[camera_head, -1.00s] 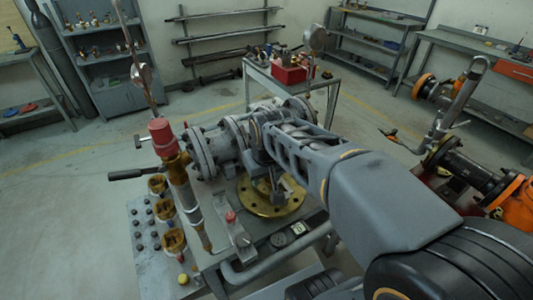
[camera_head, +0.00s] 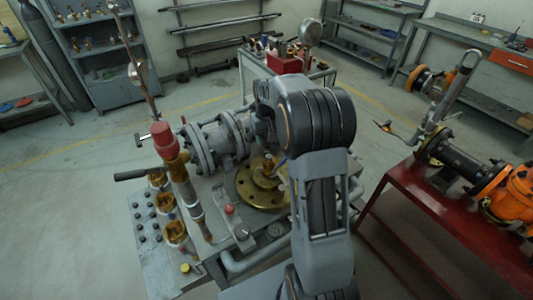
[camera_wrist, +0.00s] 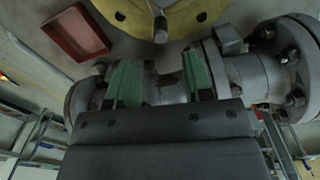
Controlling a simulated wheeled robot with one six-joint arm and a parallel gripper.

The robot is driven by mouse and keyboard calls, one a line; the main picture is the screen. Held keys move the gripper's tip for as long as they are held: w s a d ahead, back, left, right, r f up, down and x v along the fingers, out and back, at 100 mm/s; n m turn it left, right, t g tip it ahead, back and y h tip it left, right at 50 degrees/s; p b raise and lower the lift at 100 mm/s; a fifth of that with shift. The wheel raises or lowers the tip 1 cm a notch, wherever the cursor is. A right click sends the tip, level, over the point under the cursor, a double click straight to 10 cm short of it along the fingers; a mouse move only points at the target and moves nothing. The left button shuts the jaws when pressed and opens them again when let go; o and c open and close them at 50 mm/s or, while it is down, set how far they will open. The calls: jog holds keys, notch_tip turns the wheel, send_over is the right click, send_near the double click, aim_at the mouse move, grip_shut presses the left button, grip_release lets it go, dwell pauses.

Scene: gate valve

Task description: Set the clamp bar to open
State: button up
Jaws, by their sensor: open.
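A flat grey bar with a small red knob (camera_head: 229,209) lies on the bench in front of the brass flange in the head view. It may be the clamp bar; I cannot be sure. The round brass flange (camera_head: 247,196) has a raised hub and stem, and is partly covered by my arm. In the wrist view a yellow bolted disc (camera_wrist: 190,15) is at the top edge. My gripper (camera_wrist: 161,82) has two green-padded fingers, set apart, over grey flanged pipework (camera_wrist: 245,75). I see nothing held between them. In the head view my gripper is hidden behind my arm.
A red-capped brass assembly (camera_head: 165,140) with a black-handled lever (camera_head: 131,175) stands at left. Grey pipe flanges (camera_head: 205,145) lie behind the brass flange. A red table (camera_head: 425,215) with orange valve parts is at right. A red tray (camera_wrist: 75,33) shows in the wrist view.

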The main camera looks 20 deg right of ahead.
aim_at(267, 151)
notch_tip(267, 151, down, 8)
jog(key=shift+f+p, duration=0.1)
jog(key=shift+p, duration=0.2)
jog(key=shift+c, duration=0.4)
grip_shut()
